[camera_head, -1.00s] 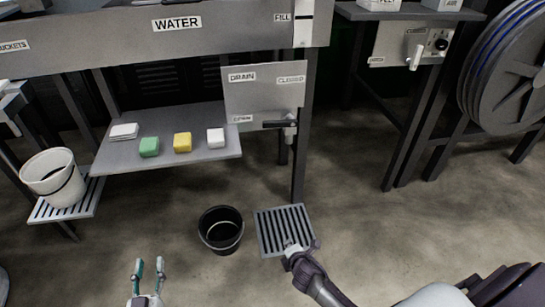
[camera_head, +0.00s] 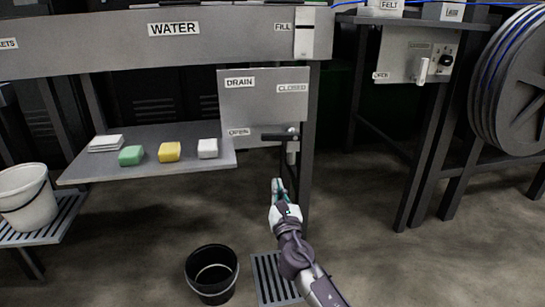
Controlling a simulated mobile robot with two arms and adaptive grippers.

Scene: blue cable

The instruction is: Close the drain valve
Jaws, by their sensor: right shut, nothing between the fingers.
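The drain valve's black lever (camera_head: 276,137) lies roughly horizontal on the grey panel (camera_head: 264,105). The panel is marked DRAIN at upper left, CLOSED at right and OPEN at lower left. The lever points left, near the height of the OPEN label (camera_head: 238,132). A pale metal spout (camera_head: 292,150) hangs at the lever's right end. My right gripper (camera_head: 278,183) is shut and empty, pointing up, below the lever and apart from it. My left gripper is out of view.
A black bucket (camera_head: 211,273) stands on the floor left of my right arm, beside a floor grate (camera_head: 268,277). A shelf (camera_head: 90,174) holds sponges and white cloths. A white bucket (camera_head: 27,197) stands at far left. Another valve panel (camera_head: 402,55) and a reel (camera_head: 515,85) are at right.

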